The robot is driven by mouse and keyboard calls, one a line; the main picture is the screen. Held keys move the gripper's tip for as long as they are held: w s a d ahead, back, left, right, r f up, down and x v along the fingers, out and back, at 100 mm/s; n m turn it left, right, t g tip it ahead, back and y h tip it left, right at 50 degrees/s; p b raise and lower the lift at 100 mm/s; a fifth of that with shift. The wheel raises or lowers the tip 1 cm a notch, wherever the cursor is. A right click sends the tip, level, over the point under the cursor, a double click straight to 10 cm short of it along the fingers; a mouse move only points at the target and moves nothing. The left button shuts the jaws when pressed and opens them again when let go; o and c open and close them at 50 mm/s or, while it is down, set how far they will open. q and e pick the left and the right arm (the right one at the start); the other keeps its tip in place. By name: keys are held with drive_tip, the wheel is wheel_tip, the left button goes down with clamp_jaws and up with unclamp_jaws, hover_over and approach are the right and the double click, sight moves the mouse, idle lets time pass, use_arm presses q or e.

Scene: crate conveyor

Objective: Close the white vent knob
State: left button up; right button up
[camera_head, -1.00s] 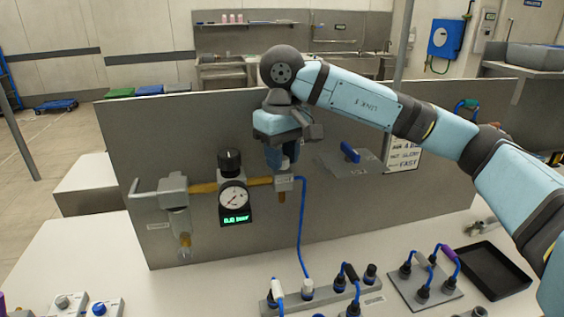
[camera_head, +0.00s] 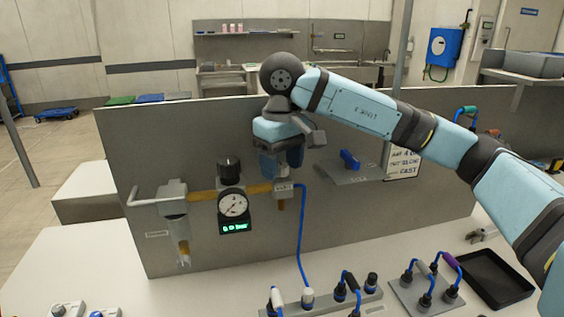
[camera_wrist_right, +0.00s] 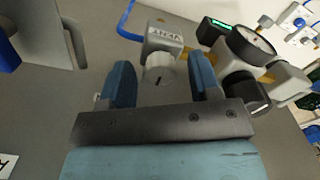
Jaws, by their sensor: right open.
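The vent valve is a grey block marked VENT (camera_wrist_right: 165,38) in the right wrist view, with a pale round white vent knob (camera_wrist_right: 158,70) on its near side, bearing a short dark mark. My right gripper (camera_wrist_right: 160,80) is open, one blue finger on each side of the knob, with gaps showing between them. In the head view the right gripper (camera_head: 281,168) hangs just above the vent block (camera_head: 284,188) and hides the knob. My left gripper is not in view.
A round gauge (camera_head: 233,204) with a green display and black knob (camera_head: 229,169) stands left of the vent block. A blue hose (camera_head: 302,235) runs down from it. A blue-handled valve (camera_head: 349,159) is to the right on the grey panel (camera_head: 125,140).

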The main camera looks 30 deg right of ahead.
sight(282, 166)
wheel_tip(282, 166, up, 14)
drive_tip(key=p, duration=0.1)
drive_tip(key=shift+p, duration=0.35)
drive_tip(key=shift+f, duration=0.15)
idle(0.4)
